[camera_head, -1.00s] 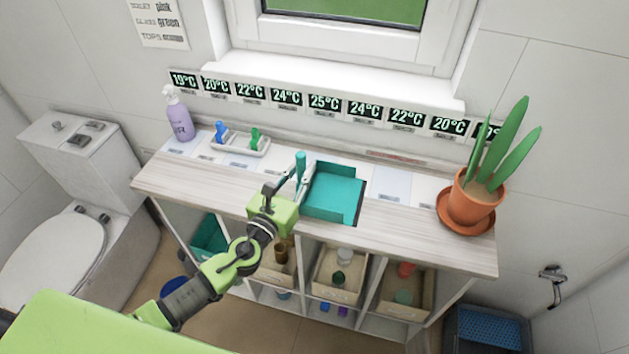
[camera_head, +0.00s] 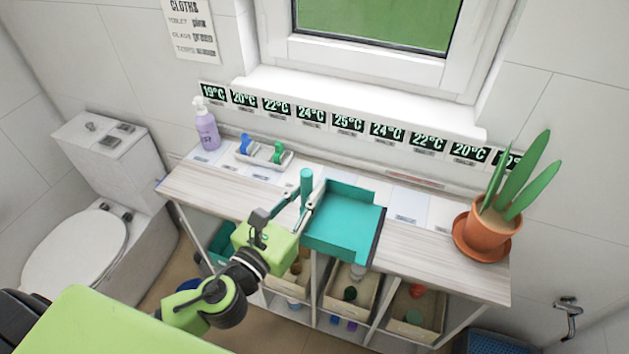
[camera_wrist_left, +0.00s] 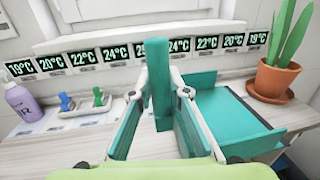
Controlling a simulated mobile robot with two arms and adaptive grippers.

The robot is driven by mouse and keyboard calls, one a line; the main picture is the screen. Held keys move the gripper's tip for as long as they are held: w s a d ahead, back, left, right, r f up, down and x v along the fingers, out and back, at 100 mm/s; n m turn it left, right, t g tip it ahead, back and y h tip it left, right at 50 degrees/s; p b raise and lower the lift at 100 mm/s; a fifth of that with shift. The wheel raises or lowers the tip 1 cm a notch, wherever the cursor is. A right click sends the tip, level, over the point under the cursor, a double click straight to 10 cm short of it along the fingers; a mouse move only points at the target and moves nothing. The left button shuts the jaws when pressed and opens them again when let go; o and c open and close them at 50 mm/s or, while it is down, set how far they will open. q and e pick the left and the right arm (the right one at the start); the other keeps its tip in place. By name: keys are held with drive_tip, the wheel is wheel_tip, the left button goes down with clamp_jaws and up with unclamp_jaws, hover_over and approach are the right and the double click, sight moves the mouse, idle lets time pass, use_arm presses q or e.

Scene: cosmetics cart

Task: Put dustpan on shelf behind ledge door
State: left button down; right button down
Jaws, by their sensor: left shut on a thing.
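The teal dustpan (camera_head: 349,210) has a flat tray with raised walls and an upright round handle (camera_head: 306,182). My left gripper (camera_head: 302,207) is shut on the dustpan at its handle. The tray extends to the right and overlaps the cart top's front edge, seemingly held above it. In the left wrist view the handle (camera_wrist_left: 159,82) stands between the fingers, with the tray (camera_wrist_left: 228,115) to the right. A row of temperature displays (camera_head: 347,124) runs along the wall under the window ledge (camera_head: 360,100). I cannot tell which part is the ledge door. My right gripper is not in view.
The cart top (camera_head: 225,189) carries a purple pump bottle (camera_head: 206,128), a white tray (camera_head: 262,158) with blue and green items, and a potted plant (camera_head: 488,228). Open compartments below hold bins (camera_head: 415,314) and a teal container (camera_head: 222,240). A toilet (camera_head: 75,246) stands left.

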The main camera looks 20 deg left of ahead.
use_arm(q)
drive_tip(key=shift+s+r, duration=0.25)
drive_tip(key=shift+s, duration=0.3)
drive_tip(key=shift+s+r, duration=0.25)
drive_tip(key=shift+s, duration=0.25)
drive_tip(key=shift+s+f, duration=0.25)
drive_tip(key=shift+s, duration=0.1)
drive_tip(key=s+a+f+n+y+b, duration=0.2)
drive_tip(key=s+f+y, duration=0.1)
drive_tip(key=s, duration=0.5)
drive_tip(key=shift+a, duration=0.35)
drive_tip(key=shift+d+r, duration=0.1)
drive_tip(key=shift+w, duration=0.1)
